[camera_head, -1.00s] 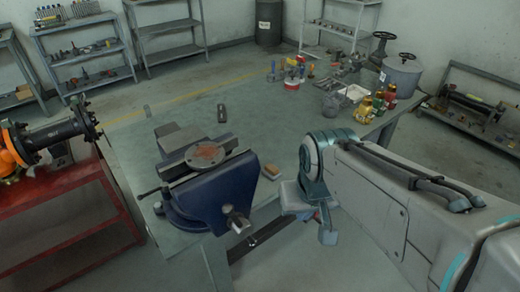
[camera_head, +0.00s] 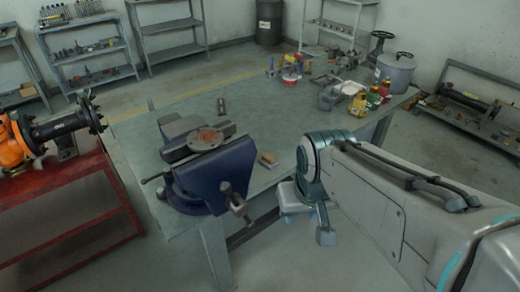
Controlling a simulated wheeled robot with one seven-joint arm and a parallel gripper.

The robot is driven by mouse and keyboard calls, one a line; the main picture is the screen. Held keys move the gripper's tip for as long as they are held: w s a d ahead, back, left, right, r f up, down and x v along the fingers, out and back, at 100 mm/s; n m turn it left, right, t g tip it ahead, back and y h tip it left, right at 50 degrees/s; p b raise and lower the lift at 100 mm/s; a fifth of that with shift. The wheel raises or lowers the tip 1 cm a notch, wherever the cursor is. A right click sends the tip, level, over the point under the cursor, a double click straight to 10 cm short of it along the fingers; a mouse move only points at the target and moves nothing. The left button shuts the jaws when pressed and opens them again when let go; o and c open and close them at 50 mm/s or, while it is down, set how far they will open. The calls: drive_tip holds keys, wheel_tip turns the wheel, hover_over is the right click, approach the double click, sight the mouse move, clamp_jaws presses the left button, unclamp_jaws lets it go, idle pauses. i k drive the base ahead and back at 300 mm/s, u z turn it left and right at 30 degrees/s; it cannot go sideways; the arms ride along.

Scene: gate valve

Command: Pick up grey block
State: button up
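A small dark grey block (camera_head: 221,106) lies on the worktable (camera_head: 160,105), behind the blue vise; I cannot tell for sure that it is the grey block named. A flat grey block-like part (camera_head: 180,125) also shows behind the round rusty flange (camera_head: 206,138) on the vise (camera_head: 215,178); it may be part of the vise. The end of my arm, with my gripper (camera_head: 318,222), hangs by the table's front edge, right of the vise and apart from both grey pieces. The fingers are not clear, and I see nothing held.
A small orange-brown block (camera_head: 268,160) lies right of the vise. Bottles, a tray and a grey pot (camera_head: 396,70) crowd the table's far right. A red bench (camera_head: 75,185) with an orange-black valve assembly (camera_head: 45,130) stands left. The table's middle is clear.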

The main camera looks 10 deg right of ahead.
sight(268, 161)
drive_tip(key=k, duration=1.1)
drive_tip(key=z, duration=0.6)
drive_tip(key=i, duration=0.8)
drive_tip(key=z, duration=0.4)
drive_tip(key=i, duration=0.9)
drive_tip(key=u, duration=1)
drive_tip(key=i, duration=0.5)
drive_tip(key=u, duration=0.4)
